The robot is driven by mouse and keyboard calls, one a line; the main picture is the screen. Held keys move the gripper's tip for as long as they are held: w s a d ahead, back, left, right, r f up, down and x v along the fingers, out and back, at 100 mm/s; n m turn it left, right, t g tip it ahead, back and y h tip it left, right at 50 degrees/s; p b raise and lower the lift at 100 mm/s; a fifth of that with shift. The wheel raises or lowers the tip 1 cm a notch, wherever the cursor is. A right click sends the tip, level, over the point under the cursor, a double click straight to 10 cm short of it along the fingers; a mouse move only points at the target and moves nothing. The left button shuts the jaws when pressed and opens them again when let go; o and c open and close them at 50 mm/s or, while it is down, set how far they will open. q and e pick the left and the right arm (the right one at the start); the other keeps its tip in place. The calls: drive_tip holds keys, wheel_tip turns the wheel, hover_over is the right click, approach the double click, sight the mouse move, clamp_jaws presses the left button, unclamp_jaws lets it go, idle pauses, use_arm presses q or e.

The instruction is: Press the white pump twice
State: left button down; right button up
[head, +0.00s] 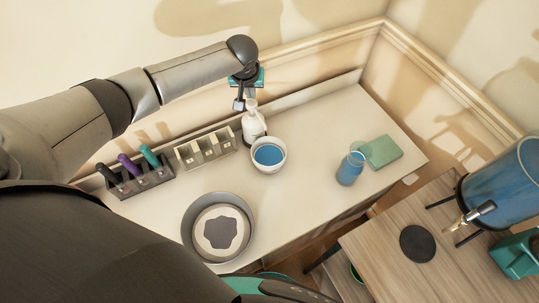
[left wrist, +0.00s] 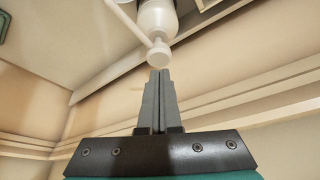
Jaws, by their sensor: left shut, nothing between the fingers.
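The white pump (head: 254,126) is an upright bottle with a narrow top, standing near the back edge of the white counter, behind the white bowl. In the left wrist view, the pump (left wrist: 157,20) is at the top of the picture, with its round head towards my fingers. My left gripper (head: 239,104) is shut and empty, pointing down at the pump's top. In the left wrist view, its fingertips (left wrist: 159,73) are just short of the pump head; I cannot tell whether they touch. My right gripper is not in view.
A white bowl (head: 281,165) of blue liquid stands close in front of the pump. A beige compartment rack (head: 206,149) and a dark holder (head: 140,182) with colored handles are to the left. A grey round basin (head: 188,235), blue jar (head: 350,169) and green block (head: 383,151) share the counter.

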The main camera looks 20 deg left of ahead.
sight(251, 103)
use_arm(q)
drive_tip(key=shift+f, duration=0.1)
idle(0.5)
drive_tip(key=shift+s+f+b, duration=0.1)
drive_tip(key=shift+f+b, duration=0.7)
drive_tip(key=shift+f, duration=0.65)
drive_tip(key=shift+r, duration=0.1)
drive_tip(key=shift+r+p, duration=1.35)
drive_tip(key=shift+p, duration=0.3)
